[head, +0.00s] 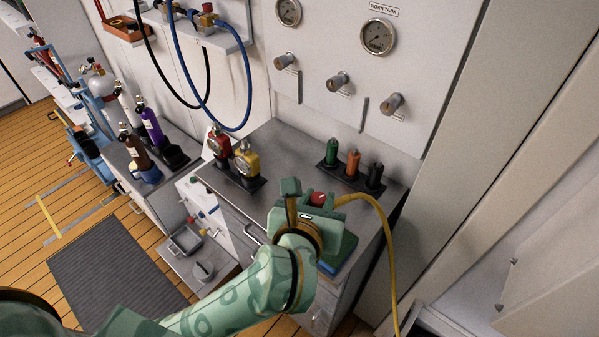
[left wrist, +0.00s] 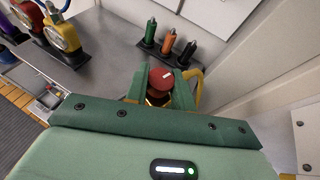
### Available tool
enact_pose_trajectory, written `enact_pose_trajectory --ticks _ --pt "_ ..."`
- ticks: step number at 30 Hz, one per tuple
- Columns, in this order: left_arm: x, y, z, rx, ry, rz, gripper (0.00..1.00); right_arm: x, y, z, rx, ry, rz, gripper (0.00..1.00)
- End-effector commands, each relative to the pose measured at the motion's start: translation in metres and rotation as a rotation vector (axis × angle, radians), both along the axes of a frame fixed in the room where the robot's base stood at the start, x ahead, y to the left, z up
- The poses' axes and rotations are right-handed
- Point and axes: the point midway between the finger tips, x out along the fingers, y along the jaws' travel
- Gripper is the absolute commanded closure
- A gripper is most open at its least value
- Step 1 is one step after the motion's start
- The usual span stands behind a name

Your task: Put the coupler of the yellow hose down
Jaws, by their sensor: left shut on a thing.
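My left gripper (head: 308,203) is shut on the coupler (head: 318,199) of the yellow hose, over the front part of the grey counter. In the left wrist view the coupler (left wrist: 161,79) shows a red top and a brass-coloured lower part between the green fingers (left wrist: 160,88). The yellow hose (head: 388,240) runs from the coupler to the right and hangs down past the counter's right edge. I cannot tell whether the coupler touches the counter. My right gripper is not in view.
A dark rack (head: 337,179) with green, orange and black cylinders stands at the counter's back right. Red (head: 218,143) and yellow (head: 246,160) gauged devices stand at the left. Counter surface (head: 283,150) between them is clear. A gauge panel (head: 335,70) rises behind.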

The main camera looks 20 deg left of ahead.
Motion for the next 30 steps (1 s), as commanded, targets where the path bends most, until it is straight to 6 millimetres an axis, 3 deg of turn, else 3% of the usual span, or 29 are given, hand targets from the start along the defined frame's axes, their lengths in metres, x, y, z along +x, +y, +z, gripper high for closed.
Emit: enact_pose_trajectory --ticks 11,15,23,30 --pt "0.082 0.029 -0.042 0.005 -0.001 0.0 1.0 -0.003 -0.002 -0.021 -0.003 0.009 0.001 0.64" --pt "0.103 0.036 -0.071 0.004 0.002 -0.001 1.0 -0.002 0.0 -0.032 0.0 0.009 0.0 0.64" --pt "0.121 0.042 -0.092 0.002 -0.001 -0.002 1.0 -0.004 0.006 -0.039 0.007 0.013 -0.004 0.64" --pt "0.128 0.044 -0.127 0.002 0.001 -0.002 1.0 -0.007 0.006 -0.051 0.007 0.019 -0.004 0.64"
